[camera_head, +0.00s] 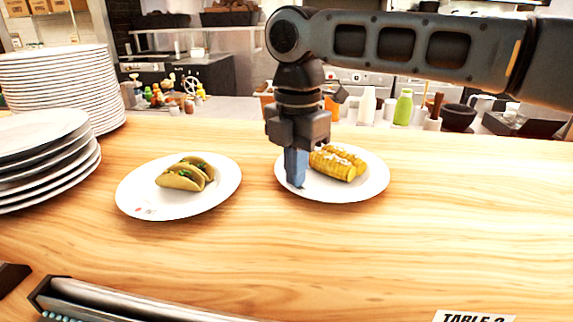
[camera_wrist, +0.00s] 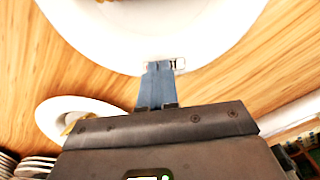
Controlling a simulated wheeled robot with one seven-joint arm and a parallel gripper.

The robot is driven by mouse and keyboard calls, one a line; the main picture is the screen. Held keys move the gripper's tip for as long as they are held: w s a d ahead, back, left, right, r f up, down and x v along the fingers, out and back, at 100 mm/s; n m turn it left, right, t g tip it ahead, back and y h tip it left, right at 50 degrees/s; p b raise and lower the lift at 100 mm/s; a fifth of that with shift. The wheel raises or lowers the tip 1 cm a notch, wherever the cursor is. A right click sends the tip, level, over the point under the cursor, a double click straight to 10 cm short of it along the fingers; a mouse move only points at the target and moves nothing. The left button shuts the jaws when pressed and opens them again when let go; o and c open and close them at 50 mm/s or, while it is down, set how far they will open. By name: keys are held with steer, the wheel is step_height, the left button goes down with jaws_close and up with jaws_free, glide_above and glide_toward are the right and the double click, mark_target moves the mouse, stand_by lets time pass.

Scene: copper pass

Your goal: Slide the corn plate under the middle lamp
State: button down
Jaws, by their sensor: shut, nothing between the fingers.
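The corn plate (camera_head: 368,183) is a white round plate on the wooden counter, right of centre in the head view, with grilled corn (camera_head: 338,163) on it. My gripper (camera_head: 296,184) points down at the plate's left rim, fingers closed and holding nothing. In the wrist view the plate (camera_wrist: 150,40) fills the top, and the blue fingertips (camera_wrist: 157,68) lie over its rim beside a small printed mark. I cannot tell whether they touch it. No lamp is in view.
A taco plate (camera_head: 222,195) sits left of the corn plate, with a gap between. Stacked plates (camera_head: 60,85) stand at the far left. A dark-edged metal fixture (camera_head: 110,302) and a table sign (camera_head: 473,317) are at the front. The counter right of the corn plate is clear.

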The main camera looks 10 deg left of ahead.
steer(key=shift+f, duration=0.35)
steer(key=shift+s+a+p, duration=0.25)
steer(key=shift+s+a, duration=0.15)
steer(key=shift+s, duration=0.2)
steer(key=shift+s+a+p, duration=0.25)
steer(key=shift+s+a, duration=0.15)
steer(key=shift+s, duration=0.2)
steer(key=shift+r+p, duration=0.8)
steer(key=shift+p, duration=0.2)
steer(key=shift+a+r+p, duration=0.1)
steer(key=shift+r+p, duration=0.2)
steer(key=shift+p, duration=0.45)
steer(key=s+a, duration=0.2)
steer(key=s, duration=0.1)
steer(key=s+a+b, duration=0.1)
steer(key=s+a, duration=0.1)
steer(key=s, duration=0.1)
steer(key=s+a+b, duration=0.1)
steer(key=s+a, duration=0.2)
steer(key=shift+s+f, duration=0.2)
steer(key=shift+s, duration=0.05)
